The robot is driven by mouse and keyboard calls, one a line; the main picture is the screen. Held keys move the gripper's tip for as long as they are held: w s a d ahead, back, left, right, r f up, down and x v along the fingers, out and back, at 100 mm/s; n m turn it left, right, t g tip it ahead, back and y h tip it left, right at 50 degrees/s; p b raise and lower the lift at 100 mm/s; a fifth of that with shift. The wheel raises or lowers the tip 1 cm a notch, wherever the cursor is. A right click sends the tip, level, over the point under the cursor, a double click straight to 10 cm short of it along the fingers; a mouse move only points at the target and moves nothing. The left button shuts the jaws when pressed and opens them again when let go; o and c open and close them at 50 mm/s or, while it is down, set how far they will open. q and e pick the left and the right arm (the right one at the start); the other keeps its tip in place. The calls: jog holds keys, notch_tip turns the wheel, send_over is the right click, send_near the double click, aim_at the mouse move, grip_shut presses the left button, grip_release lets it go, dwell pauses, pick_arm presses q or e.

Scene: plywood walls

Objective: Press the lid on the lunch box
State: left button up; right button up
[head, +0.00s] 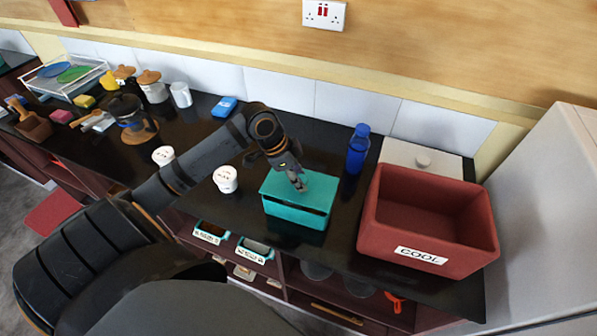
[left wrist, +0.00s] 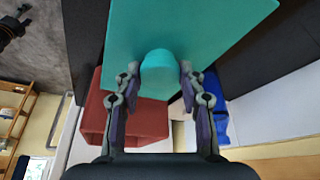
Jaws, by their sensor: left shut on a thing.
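The teal lunch box (head: 292,217) stands on the dark counter in the middle of the head view. Its flat teal lid (head: 318,186) is over the box's top, and a dark slit shows between the two along the front. My left gripper (head: 300,186) points down at the lid's middle. In the left wrist view the fingers of my left gripper (left wrist: 158,88) are on both sides of the lid's rounded knob (left wrist: 158,70), shut on it. The lid's flat face (left wrist: 195,25) fills the upper part of that view and hides the box. My right gripper is not in view.
A red crate (head: 447,256) marked COOL stands right of the box, with a blue bottle (head: 358,150) and a white lidded container (head: 397,154) behind. A white pot (head: 226,180) stands left.

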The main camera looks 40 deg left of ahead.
pick_arm(q)
notch_tip(320, 180, down, 2)
jog(key=shift+b, duration=0.4)
jog(key=shift+f, duration=0.2)
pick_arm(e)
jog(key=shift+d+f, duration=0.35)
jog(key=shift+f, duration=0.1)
pick_arm(q)
jog(key=shift+f, duration=0.1)
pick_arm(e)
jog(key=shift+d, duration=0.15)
pick_arm(q)
jog(key=o, duration=1.2)
jog(key=shift+o, duration=0.2)
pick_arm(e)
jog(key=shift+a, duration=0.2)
pick_arm(q)
jog(key=o, duration=0.5)
